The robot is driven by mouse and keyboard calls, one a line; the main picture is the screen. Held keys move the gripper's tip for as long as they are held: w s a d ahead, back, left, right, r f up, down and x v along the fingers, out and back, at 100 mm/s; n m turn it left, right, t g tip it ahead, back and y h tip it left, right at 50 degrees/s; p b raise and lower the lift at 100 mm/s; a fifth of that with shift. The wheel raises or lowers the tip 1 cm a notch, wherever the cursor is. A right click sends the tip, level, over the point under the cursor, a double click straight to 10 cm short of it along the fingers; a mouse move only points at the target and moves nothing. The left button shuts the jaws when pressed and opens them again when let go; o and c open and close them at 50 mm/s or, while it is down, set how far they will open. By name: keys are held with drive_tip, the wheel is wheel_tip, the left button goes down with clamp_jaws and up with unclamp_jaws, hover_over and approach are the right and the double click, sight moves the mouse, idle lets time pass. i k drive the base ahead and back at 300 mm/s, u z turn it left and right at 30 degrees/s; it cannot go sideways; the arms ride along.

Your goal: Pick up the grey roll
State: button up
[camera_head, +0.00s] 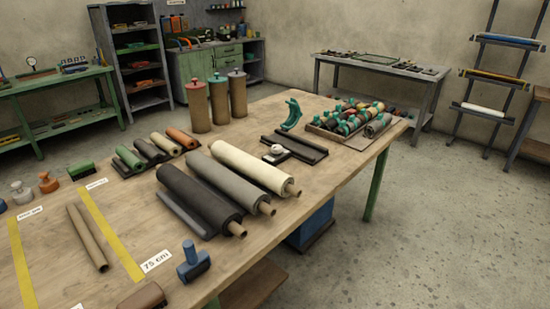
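The grey roll (230,181) lies on the wooden worktable (120,230), the middle one of three large rolls side by side. A brown core end sticks out at its near right end. A cream roll (252,166) lies close along its right side and a dark charcoal roll (197,198) close along its left. I cannot tell whether they touch. A smaller dark grey roll (150,150) lies farther back among short green, beige and orange rolls. My gripper is not in view.
A blue tool (193,262) and a bare brown tube (87,238) lie in front. Three upright canisters (217,101) stand behind the rolls. A dark tray (294,148) and a box of small rolls (352,122) lie to the right. Floor (430,240) right of the table is clear.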

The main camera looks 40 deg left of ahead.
sight(256, 201)
drive_tip(key=u, duration=0.5)
drive_tip(key=i, duration=1.25)
drive_tip(key=u, duration=1.6)
drive_tip(key=i, duration=0.65)
drive_tip(key=u, duration=0.8)
